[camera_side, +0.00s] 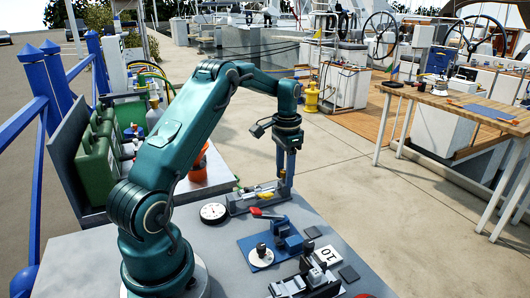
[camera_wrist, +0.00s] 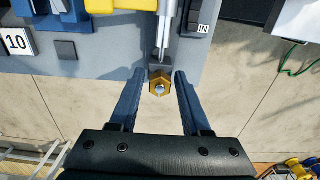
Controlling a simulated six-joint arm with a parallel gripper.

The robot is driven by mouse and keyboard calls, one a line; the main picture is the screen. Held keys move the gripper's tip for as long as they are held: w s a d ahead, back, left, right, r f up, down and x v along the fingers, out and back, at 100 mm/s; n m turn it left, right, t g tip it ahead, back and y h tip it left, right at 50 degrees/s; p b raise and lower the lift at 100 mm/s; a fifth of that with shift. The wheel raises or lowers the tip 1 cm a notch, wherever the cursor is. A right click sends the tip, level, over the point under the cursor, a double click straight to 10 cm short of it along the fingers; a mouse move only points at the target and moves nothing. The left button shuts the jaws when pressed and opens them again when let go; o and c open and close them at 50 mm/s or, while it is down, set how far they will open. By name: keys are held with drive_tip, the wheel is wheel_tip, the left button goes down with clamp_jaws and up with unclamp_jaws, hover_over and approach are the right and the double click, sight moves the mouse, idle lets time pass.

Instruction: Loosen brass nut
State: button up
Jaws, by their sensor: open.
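The brass nut (camera_wrist: 160,88) is a gold hexagon with a pale round centre. In the wrist view it sits at the end of a grey fixture (camera_wrist: 162,60) near the edge of the grey table. My gripper (camera_wrist: 158,84) is open, with one blue finger on each side of the nut and a visible gap to each. In the side view my gripper (camera_side: 286,185) points down at the right end of the fixture (camera_side: 245,200) on the table. The nut itself is too small to make out there.
A round dial (camera_side: 213,212) lies left of the fixture. A red-handled part (camera_side: 268,214), a blue block (camera_side: 292,243) and a card marked 10 (camera_side: 327,255) are nearer the front. A green case (camera_side: 95,160) stands behind. Open floor lies beyond the table's right edge.

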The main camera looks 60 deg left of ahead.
clamp_jaws()
drive_tip(key=c, duration=0.7)
unclamp_jaws()
drive_tip(key=n, duration=0.4)
drive_tip(key=shift+n, duration=0.3)
drive_tip(key=shift+n, duration=2.1)
clamp_jaws()
